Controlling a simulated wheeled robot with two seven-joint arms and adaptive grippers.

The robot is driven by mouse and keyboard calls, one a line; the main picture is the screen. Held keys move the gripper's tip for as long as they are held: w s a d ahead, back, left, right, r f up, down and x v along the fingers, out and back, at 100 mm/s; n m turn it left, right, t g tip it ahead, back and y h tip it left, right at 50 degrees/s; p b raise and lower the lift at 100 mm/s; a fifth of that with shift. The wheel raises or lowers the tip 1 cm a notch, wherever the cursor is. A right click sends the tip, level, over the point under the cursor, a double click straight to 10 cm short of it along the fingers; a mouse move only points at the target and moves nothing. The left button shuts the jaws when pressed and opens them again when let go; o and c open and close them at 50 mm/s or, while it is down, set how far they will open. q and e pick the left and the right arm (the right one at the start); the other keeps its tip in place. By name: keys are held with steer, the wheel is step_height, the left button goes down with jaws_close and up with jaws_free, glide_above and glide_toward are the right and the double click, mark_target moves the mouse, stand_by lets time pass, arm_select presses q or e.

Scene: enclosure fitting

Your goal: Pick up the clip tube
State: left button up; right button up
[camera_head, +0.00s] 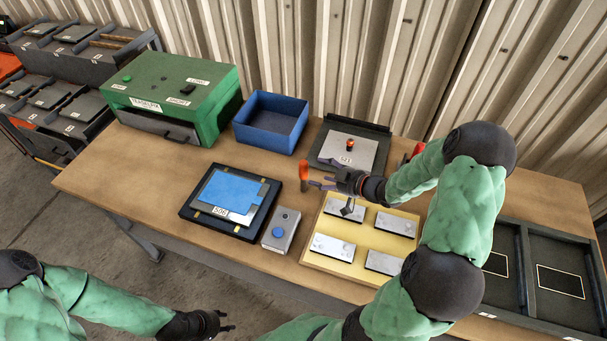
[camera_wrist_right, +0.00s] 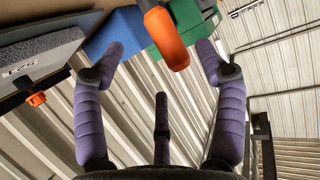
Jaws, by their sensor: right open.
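I cannot tell for sure which thing is the clip tube. An orange-red cylinder (camera_head: 304,171) stands upright near the middle of the table; it shows large at the top of the right wrist view (camera_wrist_right: 166,38). My right gripper (camera_head: 322,184) is just right of it in the head view, with its purple fingers (camera_wrist_right: 160,62) spread and nothing between them. In the wrist view the cylinder lies beyond the fingertips; contact does not show. My left gripper (camera_head: 228,320) is low in front of the table, its dark fingers apart and empty.
A grey plate (camera_head: 365,157) with an orange-topped knob lies in a dark fixture. A blue bin (camera_head: 247,137) and a green case (camera_head: 205,88) stand at the back. A yellow tray (camera_head: 355,266) with several metal blocks is under my right arm. Dark trays (camera_head: 562,245) lie right.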

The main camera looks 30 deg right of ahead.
mark_target(305, 171)
steer(key=shift+f+b+x, duration=0.15)
steer(key=shift+b+x, duration=0.25)
steer(key=shift+x, duration=1.65)
steer(key=shift+f+b+x, duration=0.15)
steer(key=shift+b+x, duration=0.25)
steer(key=shift+x, duration=1.6)
steer(key=shift+s, duration=0.2)
steer(key=c, duration=1.3)
